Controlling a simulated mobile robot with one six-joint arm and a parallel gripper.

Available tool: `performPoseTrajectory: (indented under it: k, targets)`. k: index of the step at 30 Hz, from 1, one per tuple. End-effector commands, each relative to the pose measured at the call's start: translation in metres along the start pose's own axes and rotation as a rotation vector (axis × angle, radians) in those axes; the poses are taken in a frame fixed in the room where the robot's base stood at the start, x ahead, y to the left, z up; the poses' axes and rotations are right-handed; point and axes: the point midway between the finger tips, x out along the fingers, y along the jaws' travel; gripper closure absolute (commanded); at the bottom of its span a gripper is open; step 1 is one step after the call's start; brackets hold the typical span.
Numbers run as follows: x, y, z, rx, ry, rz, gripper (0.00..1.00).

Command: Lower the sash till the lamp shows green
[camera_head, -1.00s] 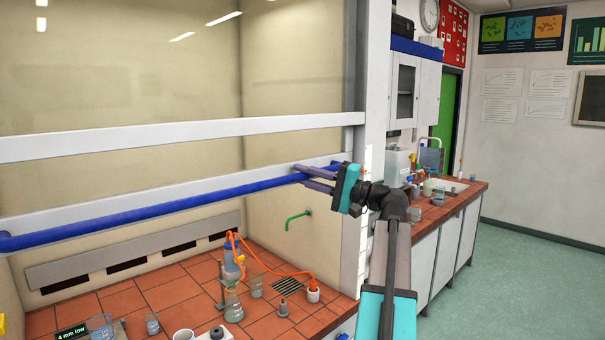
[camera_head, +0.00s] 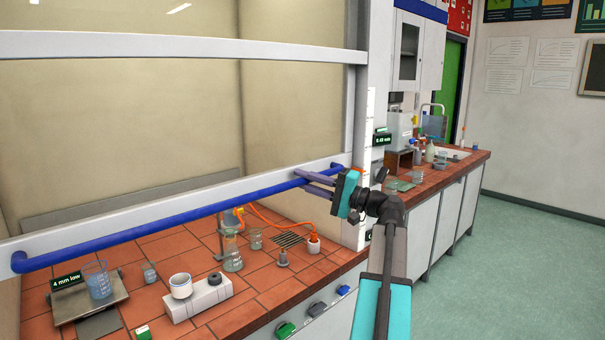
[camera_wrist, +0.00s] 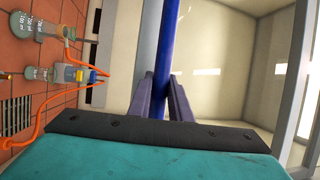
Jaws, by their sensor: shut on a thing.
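The sash (camera_head: 150,201) is a wide glazed panel with pale rails, and a blue bar handle (camera_head: 170,220) runs along its lower rail. It hangs partway down, with an open gap above the tiled bench. My gripper (camera_head: 306,181) is shut on the bar near its right end; the wrist view shows the bar (camera_wrist: 168,45) between the two fingers (camera_wrist: 163,95). A small dark display (camera_head: 381,137) on the right post seems to read 0.40 m/s. I cannot make out a lit lamp; my wrist and arm cover part of the post.
Coloured knobs (camera_head: 286,329) line the front edge. Open floor (camera_head: 500,270) lies to the right.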

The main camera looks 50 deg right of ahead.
Motion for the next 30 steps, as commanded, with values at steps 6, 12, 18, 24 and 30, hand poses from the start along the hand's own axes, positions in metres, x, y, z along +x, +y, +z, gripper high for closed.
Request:
performPoseTrajectory:
  k: [6,12,18,24,30]
  targets:
    - [-0.007,0.035,0.002,0.001,0.003,0.003,1.0]
    - [-0.009,0.046,0.002,-0.001,0.003,0.002,1.0]
    - [-0.009,0.047,0.002,-0.001,0.004,0.002,1.0]
    - [-0.009,0.046,0.002,-0.001,0.004,0.002,1.0]
    - [-0.009,0.046,0.002,-0.001,0.003,0.001,0.75]
